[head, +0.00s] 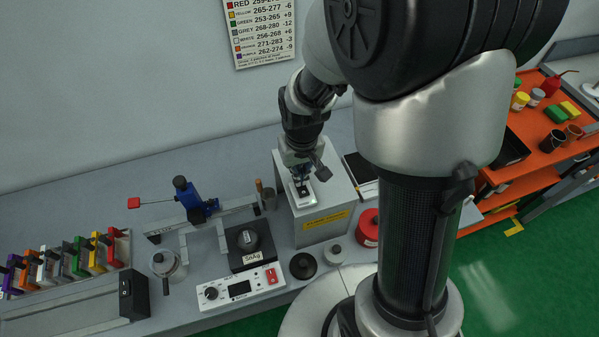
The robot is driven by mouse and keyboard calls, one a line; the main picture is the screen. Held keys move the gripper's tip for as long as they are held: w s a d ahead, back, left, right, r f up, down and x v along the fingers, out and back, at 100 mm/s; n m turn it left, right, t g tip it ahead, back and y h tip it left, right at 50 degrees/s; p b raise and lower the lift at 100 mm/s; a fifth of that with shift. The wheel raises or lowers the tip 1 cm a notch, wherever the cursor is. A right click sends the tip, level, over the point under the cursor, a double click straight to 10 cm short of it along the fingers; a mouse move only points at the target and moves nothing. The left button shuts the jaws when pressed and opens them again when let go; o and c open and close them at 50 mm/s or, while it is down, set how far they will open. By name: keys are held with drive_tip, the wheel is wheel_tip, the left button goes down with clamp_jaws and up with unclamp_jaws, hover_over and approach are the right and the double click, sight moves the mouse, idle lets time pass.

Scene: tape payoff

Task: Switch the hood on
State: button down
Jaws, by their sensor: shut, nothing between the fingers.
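A grey box (325,220) stands on the bench against the wall, with a yellow label (327,220) on its front whose text is too small to read surely. On its top is a white plate with a small dark switch (303,191); I take this as the hood switch, but cannot tell its on or off position. My gripper (300,178) points down over the back part of this plate, shut and empty. Its fingertips are close to the switch; whether they touch it is unclear. My wrist partly hides the box top behind it.
A red spool (368,228) stands right of the box. Left are a SnAg-labelled dark unit (249,248), a white controller with a red switch (240,289), a blue clamp fixture (190,200) and a coloured rack (65,262). An orange shelf (530,165) stands right.

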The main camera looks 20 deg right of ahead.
drive_tip(key=shift+s+f, duration=0.1)
drive_tip(key=shift+r+p, duration=0.65)
drive_tip(key=shift+r, duration=0.15)
drive_tip(key=shift+r, duration=0.15)
wheel_tip(320, 180, up, 14)
drive_tip(key=w+p, duration=0.2)
drive_tip(key=p, duration=0.2)
drive_tip(key=shift+f, duration=0.2)
drive_tip(key=shift+s, duration=0.1)
